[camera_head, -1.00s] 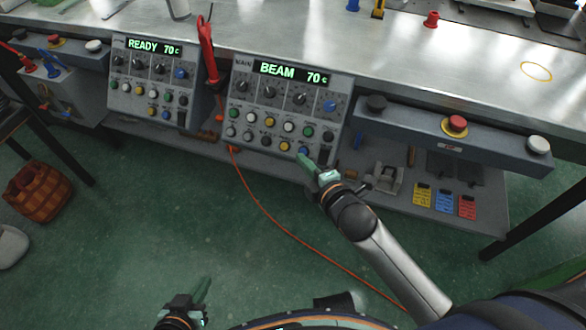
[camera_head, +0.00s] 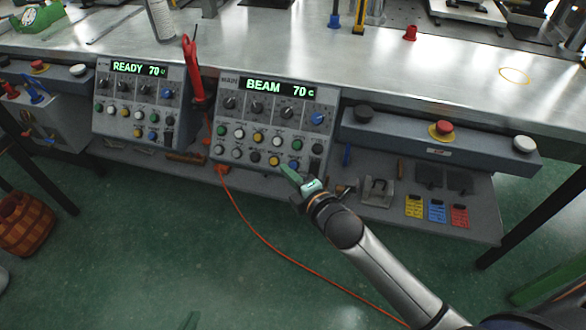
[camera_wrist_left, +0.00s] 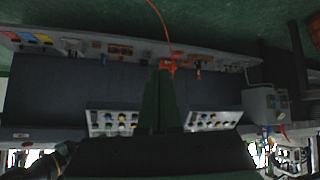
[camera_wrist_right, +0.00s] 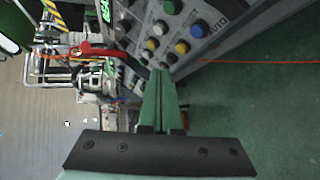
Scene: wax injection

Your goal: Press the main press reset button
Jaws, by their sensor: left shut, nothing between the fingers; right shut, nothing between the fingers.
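The main press control panel (camera_head: 270,125) is the one marked MAIN, with a green display reading BEAM 70 c. It has a row of knobs and rows of coloured buttons. I cannot read which button is reset. My right gripper (camera_head: 284,170) is shut and empty, its tips at the panel's lowest row, near a yellow button (camera_head: 274,160) and a blue button (camera_head: 295,166). In the right wrist view its fingers (camera_wrist_right: 159,75) point at the buttons; contact cannot be told.
A second panel (camera_head: 138,105) reading READY 70 stands to the left, with a red-handled tool (camera_head: 192,70) between. A bar with an emergency button (camera_head: 441,130) is to the right. Coloured cards (camera_head: 437,210) lie on the lower shelf. An orange cable (camera_head: 260,240) crosses the floor.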

